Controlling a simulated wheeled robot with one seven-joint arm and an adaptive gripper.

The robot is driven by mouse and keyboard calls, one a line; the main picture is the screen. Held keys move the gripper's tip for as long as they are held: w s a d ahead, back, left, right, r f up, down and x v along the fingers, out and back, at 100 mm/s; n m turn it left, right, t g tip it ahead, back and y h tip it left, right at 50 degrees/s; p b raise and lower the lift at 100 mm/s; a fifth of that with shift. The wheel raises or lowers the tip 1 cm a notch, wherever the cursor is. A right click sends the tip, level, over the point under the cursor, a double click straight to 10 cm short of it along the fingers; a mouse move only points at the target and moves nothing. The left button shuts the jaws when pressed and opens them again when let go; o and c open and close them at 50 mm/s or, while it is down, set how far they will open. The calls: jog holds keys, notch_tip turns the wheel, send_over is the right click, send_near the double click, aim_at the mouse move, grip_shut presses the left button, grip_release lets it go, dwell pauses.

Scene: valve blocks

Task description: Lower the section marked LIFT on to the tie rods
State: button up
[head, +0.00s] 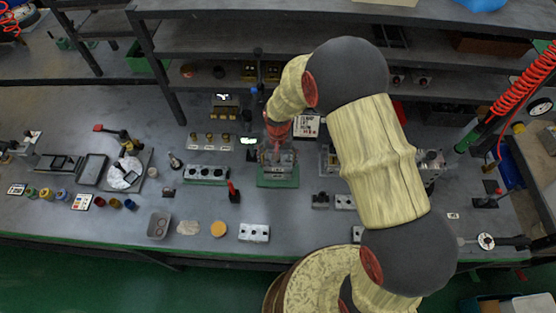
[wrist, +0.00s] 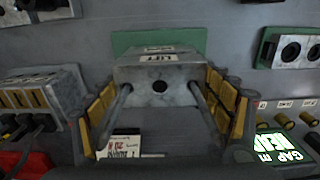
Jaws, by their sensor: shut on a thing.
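The grey section marked LIFT (wrist: 148,75) is in the middle of the wrist view, with its label on the far side and a dark round hole in its face. My gripper (wrist: 165,84) has its yellow-padded fingers along the section's left and right sides and is shut on it. Two grey tie rods, the left (wrist: 113,106) and the right (wrist: 204,104), stand toward the camera and meet the section near its sides. How far it sits down them is unclear. A green base (wrist: 190,40) lies beneath. In the head view my gripper (head: 278,150) is above the green base (head: 278,183), partly hiding the section.
More blocks stand to the right, partly behind my arm. In the wrist view a lit green display (wrist: 282,150) is at lower right. Bench in front is partly clear.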

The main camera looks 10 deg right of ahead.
jog(key=shift+f, duration=0.1)
jog(key=o, duration=1.5)
jog(key=shift+o, duration=0.7)
notch_tip(320, 180, up, 12)
